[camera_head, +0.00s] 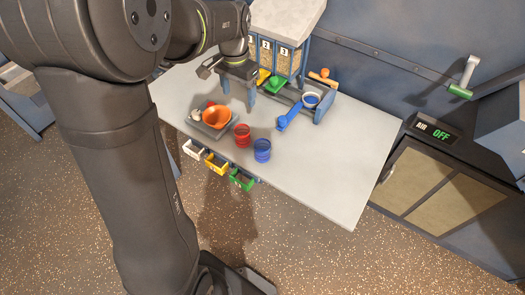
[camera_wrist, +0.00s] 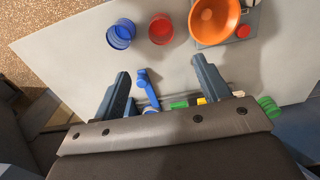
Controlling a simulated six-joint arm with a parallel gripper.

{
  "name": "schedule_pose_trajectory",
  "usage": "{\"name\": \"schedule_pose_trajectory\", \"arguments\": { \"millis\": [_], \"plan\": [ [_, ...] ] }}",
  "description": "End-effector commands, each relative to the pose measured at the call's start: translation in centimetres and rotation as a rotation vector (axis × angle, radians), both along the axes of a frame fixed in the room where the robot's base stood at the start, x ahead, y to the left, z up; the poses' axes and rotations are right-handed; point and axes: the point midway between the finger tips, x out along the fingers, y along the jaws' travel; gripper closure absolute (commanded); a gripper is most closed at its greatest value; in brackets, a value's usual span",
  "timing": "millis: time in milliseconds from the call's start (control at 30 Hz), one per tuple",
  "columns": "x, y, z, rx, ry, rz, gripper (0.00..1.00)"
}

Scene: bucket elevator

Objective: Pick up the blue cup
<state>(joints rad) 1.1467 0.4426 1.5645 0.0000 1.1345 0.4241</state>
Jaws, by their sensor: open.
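The blue cup (camera_head: 262,150) stands on the grey table near its front edge, just right of a red cup (camera_head: 242,135). In the wrist view the blue cup (camera_wrist: 121,34) is at the upper left, with the red cup (camera_wrist: 161,29) beside it. My gripper (camera_head: 238,92) is over the back part of the table, behind and apart from both cups. In the wrist view my gripper (camera_wrist: 160,72) has its two fingers spread wide, with nothing held between them. A blue scoop-like piece (camera_wrist: 147,86) shows in the gap, below the fingers.
An orange bowl (camera_head: 215,117) sits on a grey device with a red button, left of the cups. Numbered bins (camera_head: 276,55) and a blue-handled scoop (camera_head: 292,116) are at the back. Small coloured drawers (camera_head: 216,163) jut from the table front. The table's right side (camera_head: 340,160) is clear.

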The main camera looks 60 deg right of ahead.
Motion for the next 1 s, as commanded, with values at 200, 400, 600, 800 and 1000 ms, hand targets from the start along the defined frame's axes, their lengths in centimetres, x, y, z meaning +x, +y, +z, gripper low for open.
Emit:
{"name": "schedule_pose_trajectory", "arguments": {
  "millis": [200, 400, 600, 800, 1000],
  "plan": [
    [-0.3, 0.0, 0.0, 0.0, 0.0, 0.01, 0.31],
    [-4.4, -0.1, -0.5, 0.0, 0.0, 0.163, 0.31],
    [-8.0, 0.2, -1.0, 0.0, 0.0, 0.324, 0.31],
    [-8.7, 0.4, -3.0, 0.005, 0.0, 0.364, 0.31],
    [-8.6, 0.4, -7.3, 0.006, 0.0, 0.363, 0.31]
  ]
}}
